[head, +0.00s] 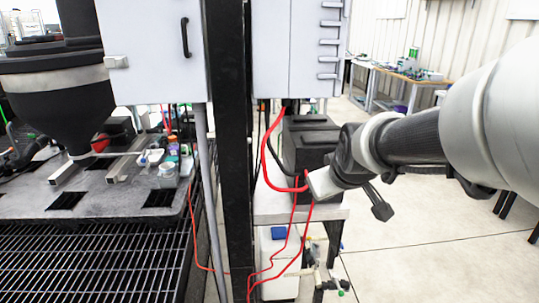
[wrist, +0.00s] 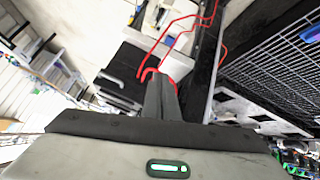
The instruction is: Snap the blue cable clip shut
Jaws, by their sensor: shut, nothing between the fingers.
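My gripper (head: 312,185) reaches in from the right in front of the black box, beside the steel post. In the wrist view its fingers (wrist: 160,85) are together and empty. A red cable (head: 264,165) loops down close to the fingertips and shows around them in the wrist view (wrist: 142,62); I cannot tell whether they touch. A small flat blue piece (head: 278,233) shows below my gripper, at the white container; I cannot tell whether it is the clip. No blue cable clip can be made out for certain.
A black post (head: 236,150) stands just left of my gripper. The black box (head: 308,140) rests on a white shelf (head: 270,211), with a white container (head: 280,262) beneath. Grey cabinets (head: 300,60) hang above. A dark grating (head: 90,255) lies left; open floor (head: 440,250) lies right.

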